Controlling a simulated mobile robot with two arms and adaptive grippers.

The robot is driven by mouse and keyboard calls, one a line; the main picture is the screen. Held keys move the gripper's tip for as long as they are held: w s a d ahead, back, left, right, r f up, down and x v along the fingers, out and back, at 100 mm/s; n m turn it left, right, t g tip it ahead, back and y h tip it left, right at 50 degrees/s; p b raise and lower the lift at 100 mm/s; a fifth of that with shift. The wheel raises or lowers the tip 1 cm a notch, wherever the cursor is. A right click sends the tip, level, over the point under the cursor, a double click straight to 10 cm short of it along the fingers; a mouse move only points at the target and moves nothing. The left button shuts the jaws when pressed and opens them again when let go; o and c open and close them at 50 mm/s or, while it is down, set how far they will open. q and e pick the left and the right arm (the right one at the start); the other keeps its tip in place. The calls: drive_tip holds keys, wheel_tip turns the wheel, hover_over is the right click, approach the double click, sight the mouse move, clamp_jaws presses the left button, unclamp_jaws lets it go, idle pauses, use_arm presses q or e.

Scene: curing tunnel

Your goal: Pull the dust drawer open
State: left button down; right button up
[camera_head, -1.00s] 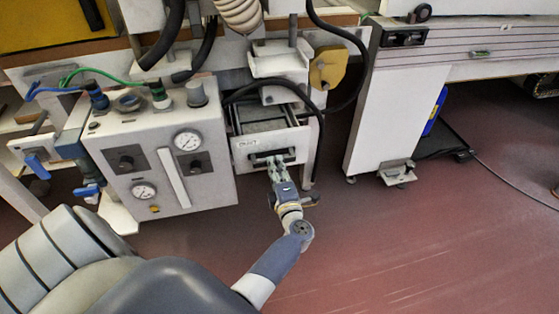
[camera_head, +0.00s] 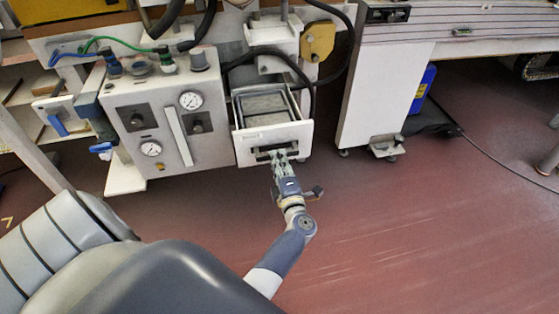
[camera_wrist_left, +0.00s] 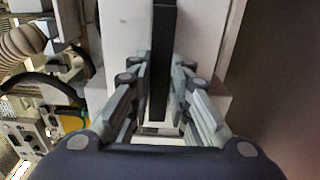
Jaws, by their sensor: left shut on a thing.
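The dust drawer (camera_head: 240,147) is a white box with a dark bar handle (camera_head: 262,155) across its front. It stands out from its housing, and its grey inside shows from above. My left gripper (camera_head: 281,160) is at the drawer front, with its fingers closed on the handle. In the left wrist view, the fingers (camera_wrist_left: 158,85) lie on both sides of the dark handle (camera_wrist_left: 160,50), with the white drawer front (camera_wrist_left: 205,30) behind it. My right gripper is not in view.
A white control panel with gauges (camera_head: 165,125) stands just left of the drawer. A black hose (camera_head: 290,62) hangs over the drawer's right side. A white cabinet leg (camera_head: 375,100) stands to the right. The red floor (camera_head: 420,220) in front is clear.

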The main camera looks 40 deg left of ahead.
use_arm(q)
drive_tip(key=c, duration=1.5)
unclamp_jaws()
